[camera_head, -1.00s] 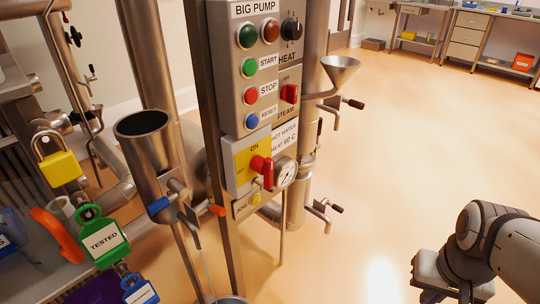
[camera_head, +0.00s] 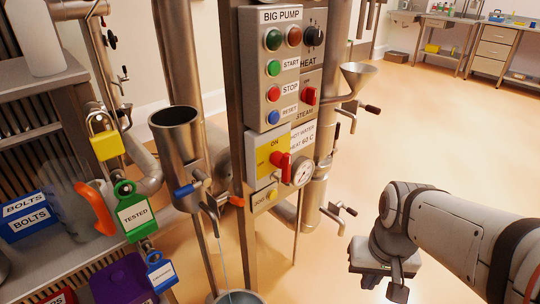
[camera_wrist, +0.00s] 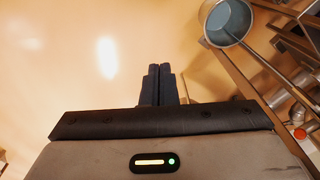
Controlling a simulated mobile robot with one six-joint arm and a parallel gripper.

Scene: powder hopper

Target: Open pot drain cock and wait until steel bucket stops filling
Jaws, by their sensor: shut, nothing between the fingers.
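The pot (camera_head: 177,150) is an upright, open-topped steel cylinder at the left of the post. Its drain cock (camera_head: 203,187) is low on its side, with a blue-ended and an orange-ended handle. A thin pale stream runs from the spout down to the steel bucket (camera_head: 212,298), which is cut off by the bottom edge. The bucket also shows at the top of the wrist view (camera_wrist: 207,38), bluish inside; its liquid level is unclear. My gripper (camera_head: 384,278) is right of the pot, well apart from it. In the wrist view its fingers (camera_wrist: 158,70) are together and empty.
The control panel (camera_head: 273,70) on a steel post stands right of the pot, with a red switch (camera_head: 281,161) and a gauge (camera_head: 302,172). Padlocks and tags hang at the left, including a green TESTED tag (camera_head: 134,212). Open floor (camera_head: 450,140) lies to the right.

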